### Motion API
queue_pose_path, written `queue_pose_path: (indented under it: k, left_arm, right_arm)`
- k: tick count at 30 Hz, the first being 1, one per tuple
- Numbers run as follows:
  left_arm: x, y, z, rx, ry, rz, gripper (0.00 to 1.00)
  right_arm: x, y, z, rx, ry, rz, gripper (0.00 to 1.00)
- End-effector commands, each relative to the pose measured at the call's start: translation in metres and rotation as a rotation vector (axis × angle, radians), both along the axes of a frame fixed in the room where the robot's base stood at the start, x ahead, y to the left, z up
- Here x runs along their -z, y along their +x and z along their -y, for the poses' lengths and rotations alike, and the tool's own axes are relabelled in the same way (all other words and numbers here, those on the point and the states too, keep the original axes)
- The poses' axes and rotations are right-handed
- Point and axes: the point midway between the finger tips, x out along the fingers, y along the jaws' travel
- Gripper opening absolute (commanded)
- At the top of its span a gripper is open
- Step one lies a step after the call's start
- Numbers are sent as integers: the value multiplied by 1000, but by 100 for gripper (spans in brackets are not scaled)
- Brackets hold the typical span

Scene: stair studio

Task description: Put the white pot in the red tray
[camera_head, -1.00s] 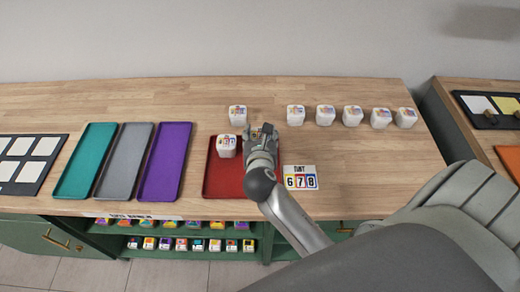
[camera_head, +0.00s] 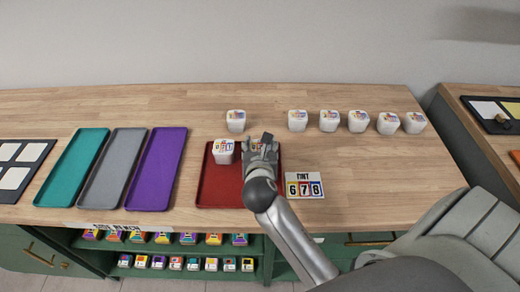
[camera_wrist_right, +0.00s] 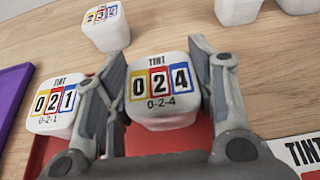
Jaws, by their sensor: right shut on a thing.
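The red tray (camera_head: 218,190) lies on the wooden counter. One white pot (camera_head: 223,152), marked 0-2-1 in the right wrist view (camera_wrist_right: 55,105), sits in its back left corner. My right gripper (camera_head: 262,143) is over the tray's back right part. In the right wrist view my right gripper (camera_wrist_right: 160,75) is shut on a white pot (camera_wrist_right: 160,90) marked 0-2-4, with a finger on each side. The held pot looks upright. Its base is partly hidden, so I cannot tell whether it touches the tray. My left gripper is not in view.
A white pot (camera_head: 236,121) stands behind the tray, and several more (camera_head: 329,120) stand in a row at the back right. A purple tray (camera_head: 157,170) lies to the left. A tint card (camera_head: 304,186) lies right of the red tray.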

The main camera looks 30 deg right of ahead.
Motion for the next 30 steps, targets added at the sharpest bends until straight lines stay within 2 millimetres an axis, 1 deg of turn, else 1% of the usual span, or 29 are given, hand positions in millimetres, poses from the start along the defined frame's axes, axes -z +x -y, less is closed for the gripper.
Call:
queue_pose_path:
  k: [7, 8, 12, 13, 24, 26, 30]
  left_arm:
    - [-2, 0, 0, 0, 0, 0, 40]
    - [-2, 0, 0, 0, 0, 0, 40]
    - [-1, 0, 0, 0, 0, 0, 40]
    - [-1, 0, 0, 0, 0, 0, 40]
    - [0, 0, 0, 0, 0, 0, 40]
    - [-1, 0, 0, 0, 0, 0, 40]
    - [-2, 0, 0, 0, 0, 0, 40]
  right_arm:
    - [1, 0, 0, 0, -1, 0, 25]
    - [2, 0, 0, 1, -1, -1, 52]
    - [2, 0, 0, 0, 0, 0, 70]
    - [2, 0, 0, 0, 0, 0, 73]
    - [0, 0, 0, 1, 1, 2, 73]
    - [-3, -5, -3, -1, 0, 0, 73]
    - [-12, -24, -15, -1, 1, 1, 73]
